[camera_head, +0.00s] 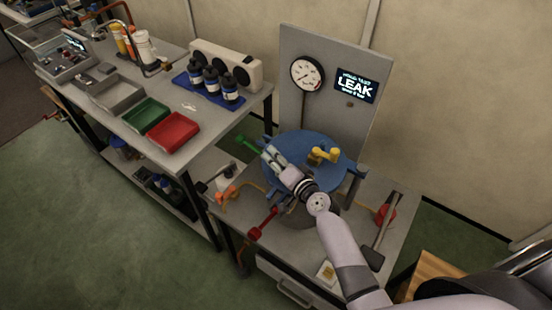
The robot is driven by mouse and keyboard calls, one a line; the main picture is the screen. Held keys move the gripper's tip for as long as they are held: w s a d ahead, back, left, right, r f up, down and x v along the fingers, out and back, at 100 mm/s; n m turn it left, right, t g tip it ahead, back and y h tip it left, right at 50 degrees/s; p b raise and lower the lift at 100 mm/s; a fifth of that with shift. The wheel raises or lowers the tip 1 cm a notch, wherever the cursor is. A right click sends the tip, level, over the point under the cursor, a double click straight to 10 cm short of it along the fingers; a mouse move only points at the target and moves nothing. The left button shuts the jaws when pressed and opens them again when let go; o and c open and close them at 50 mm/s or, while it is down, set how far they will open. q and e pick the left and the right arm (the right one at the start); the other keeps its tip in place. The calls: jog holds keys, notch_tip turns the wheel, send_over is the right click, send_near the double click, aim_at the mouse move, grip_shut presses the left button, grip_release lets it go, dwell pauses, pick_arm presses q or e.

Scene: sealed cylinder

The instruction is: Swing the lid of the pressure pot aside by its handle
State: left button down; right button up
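The pressure pot's round blue lid (337,171) lies over the pot on the low bench. A yellow handle or valve (324,155) stands on top of the lid. A green handle (248,143) sticks out at the lid's left edge. A red handle (262,225) extends at the pot's lower left. My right gripper (270,153) reaches over the left part of the lid, close to the green handle's inner end. I cannot tell whether it touches it, or how far its fingers are apart. My arm hides part of the pot. My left gripper is not in view.
A grey panel with a gauge (307,73) and a screen reading LEAK (356,86) stands behind the pot. A black-handled tool (382,235) lies at right. The left bench holds a green tray (146,114), a red tray (173,131) and dark bottles (211,79).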

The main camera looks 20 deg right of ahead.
grip_shut()
dwell(0.6)
